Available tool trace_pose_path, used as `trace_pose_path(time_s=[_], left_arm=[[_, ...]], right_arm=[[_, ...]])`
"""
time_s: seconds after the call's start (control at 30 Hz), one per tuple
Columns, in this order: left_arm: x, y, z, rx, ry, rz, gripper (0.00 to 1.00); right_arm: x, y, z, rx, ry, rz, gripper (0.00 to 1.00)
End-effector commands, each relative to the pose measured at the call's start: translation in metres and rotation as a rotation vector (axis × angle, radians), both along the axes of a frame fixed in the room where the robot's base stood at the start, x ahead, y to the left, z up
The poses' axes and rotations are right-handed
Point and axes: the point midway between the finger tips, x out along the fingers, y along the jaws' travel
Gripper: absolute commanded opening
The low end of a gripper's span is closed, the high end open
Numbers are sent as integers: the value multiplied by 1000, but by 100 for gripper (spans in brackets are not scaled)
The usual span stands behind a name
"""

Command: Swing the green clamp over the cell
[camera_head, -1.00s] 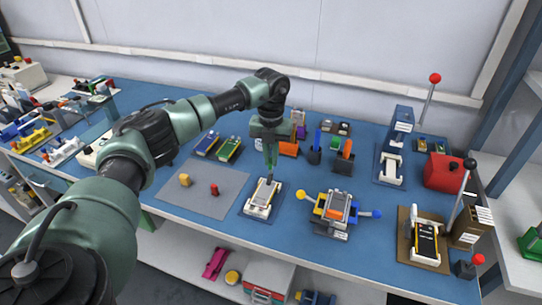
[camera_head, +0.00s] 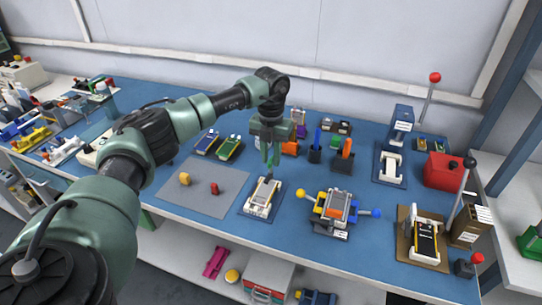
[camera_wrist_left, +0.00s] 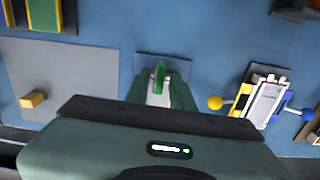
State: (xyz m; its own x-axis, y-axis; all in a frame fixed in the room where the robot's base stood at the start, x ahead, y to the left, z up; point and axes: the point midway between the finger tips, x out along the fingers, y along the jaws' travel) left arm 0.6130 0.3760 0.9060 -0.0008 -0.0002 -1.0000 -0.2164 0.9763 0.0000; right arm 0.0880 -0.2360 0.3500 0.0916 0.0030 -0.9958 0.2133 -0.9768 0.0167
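The green clamp (camera_wrist_left: 160,76) shows in the left wrist view as a bright green bar, between my gripper's two fingers in that picture. Whether the fingers touch it I cannot tell. It belongs with the pale cell fixture (camera_head: 262,197) on a dark blue base at the front middle of the bench; the white part of this fixture also shows in the left wrist view (camera_wrist_left: 158,99). My left gripper (camera_head: 270,162) points down above the fixture's back end, its fingers apart. In the head view the clamp is largely hidden around the fingers. My right gripper is not seen.
A grey mat (camera_head: 228,178) with a yellow and a red piece lies left. A fixture with yellow and blue knobs (camera_head: 334,208) stands close right. Behind are an orange block (camera_head: 290,148) and pen holders (camera_head: 315,154). A brown-based press (camera_head: 424,240) is farther right.

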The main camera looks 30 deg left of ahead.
Motion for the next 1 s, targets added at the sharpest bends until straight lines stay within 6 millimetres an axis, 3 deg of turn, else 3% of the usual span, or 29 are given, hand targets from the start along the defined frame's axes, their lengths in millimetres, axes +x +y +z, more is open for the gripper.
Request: trace_pose_path(time_s=[0.37, 0.8, 1.0], left_arm=[[1, 0, 3, 0, -2, 2, 32], [1, 0, 67, 0, -3, 2, 32], [0, 0, 78, 0, -1, 1, 32]], right_arm=[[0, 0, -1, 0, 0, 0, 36], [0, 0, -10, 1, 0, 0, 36], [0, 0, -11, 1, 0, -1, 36]])
